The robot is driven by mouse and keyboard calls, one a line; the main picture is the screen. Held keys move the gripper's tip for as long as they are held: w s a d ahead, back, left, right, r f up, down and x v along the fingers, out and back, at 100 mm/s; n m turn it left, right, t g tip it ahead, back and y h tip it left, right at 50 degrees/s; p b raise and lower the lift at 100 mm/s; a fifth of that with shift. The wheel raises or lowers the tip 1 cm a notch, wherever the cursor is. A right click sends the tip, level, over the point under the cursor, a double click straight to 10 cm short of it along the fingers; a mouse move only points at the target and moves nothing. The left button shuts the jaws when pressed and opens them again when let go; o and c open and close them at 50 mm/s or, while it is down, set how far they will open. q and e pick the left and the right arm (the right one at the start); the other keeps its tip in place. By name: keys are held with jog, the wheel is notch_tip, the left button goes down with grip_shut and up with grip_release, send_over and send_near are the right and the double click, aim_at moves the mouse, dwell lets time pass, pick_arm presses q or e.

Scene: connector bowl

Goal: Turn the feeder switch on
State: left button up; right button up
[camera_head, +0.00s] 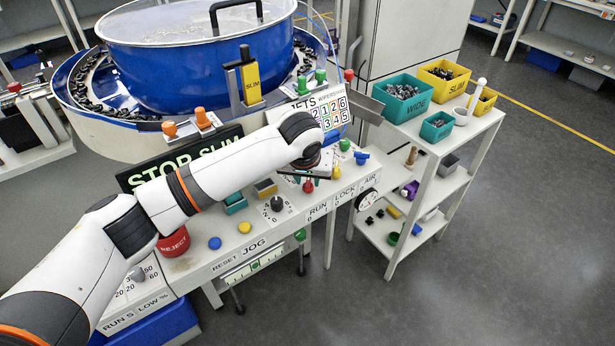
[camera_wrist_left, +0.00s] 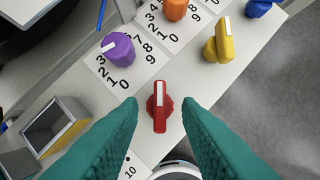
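A red switch knob (camera_head: 308,185) stands on the white control panel above the word RUN. In the left wrist view the red knob (camera_wrist_left: 159,108) sits at the centre, its white-marked handle pointing up the picture. My left gripper (camera_wrist_left: 160,103) is open, with one teal finger on each side of the knob and visible gaps between. In the head view the left gripper (camera_head: 310,176) is over the panel, its fingers partly hidden by the wrist. No label in view reads feeder, so I cannot tell from text which switch that is. My right gripper is not in view.
A purple knob (camera_wrist_left: 118,48), a yellow knob (camera_wrist_left: 218,45) and an orange knob (camera_wrist_left: 175,8) stand near the red one. A dark dial (camera_head: 277,204) is left of it. The blue bowl (camera_head: 200,70) stands behind. A shelf with bins (camera_head: 438,126) is at right.

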pick_arm(q)
jog(key=shift+w+f, duration=0.1)
jog(key=shift+f, duration=0.2)
grip_shut()
jog(key=shift+r, duration=0.1)
